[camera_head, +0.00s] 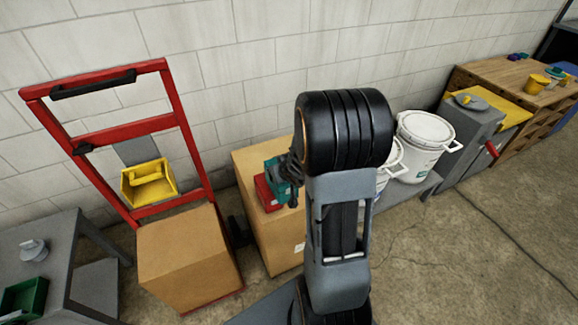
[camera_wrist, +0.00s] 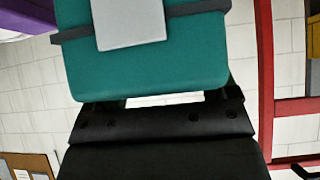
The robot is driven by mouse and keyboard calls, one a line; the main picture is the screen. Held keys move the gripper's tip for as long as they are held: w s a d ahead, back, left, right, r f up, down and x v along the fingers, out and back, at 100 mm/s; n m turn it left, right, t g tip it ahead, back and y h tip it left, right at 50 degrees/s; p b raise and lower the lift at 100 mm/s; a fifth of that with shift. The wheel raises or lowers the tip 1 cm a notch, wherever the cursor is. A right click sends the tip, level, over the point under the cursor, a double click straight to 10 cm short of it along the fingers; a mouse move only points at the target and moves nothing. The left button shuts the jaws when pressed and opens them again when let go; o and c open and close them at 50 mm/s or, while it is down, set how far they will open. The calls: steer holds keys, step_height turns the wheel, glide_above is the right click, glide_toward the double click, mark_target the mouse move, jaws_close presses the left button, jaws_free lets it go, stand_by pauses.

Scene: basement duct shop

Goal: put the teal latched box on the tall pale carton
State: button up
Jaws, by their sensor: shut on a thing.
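The teal latched box (camera_head: 280,178) is partly hidden behind my arm in the head view. In the wrist view the box (camera_wrist: 150,65) fills the upper middle, with a pale plate and a dark band across it. My gripper (camera_head: 292,168) is shut on the box; its black body also shows below the box in the wrist view (camera_wrist: 165,105). A tall pale carton (camera_head: 272,236) stands against the wall, and the box appears over its top. I cannot tell whether the box touches the carton.
A red object (camera_head: 266,193) shows beside the teal box at the carton top. White buckets (camera_head: 426,140) stand right of my arm. Open floor (camera_head: 470,240) lies right.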

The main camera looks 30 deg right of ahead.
steer(key=w+d+f+b, duration=0.1)
steer(key=w+d+f, duration=0.4)
steer(key=d+f, duration=0.6)
steer(key=shift+d+f, duration=0.4)
steer(key=shift+f, duration=0.3)
steer(key=shift+f+b, duration=0.15)
steer(key=shift+b, duration=0.15)
steer(key=o, duration=1)
steer(key=shift+o, duration=0.2)
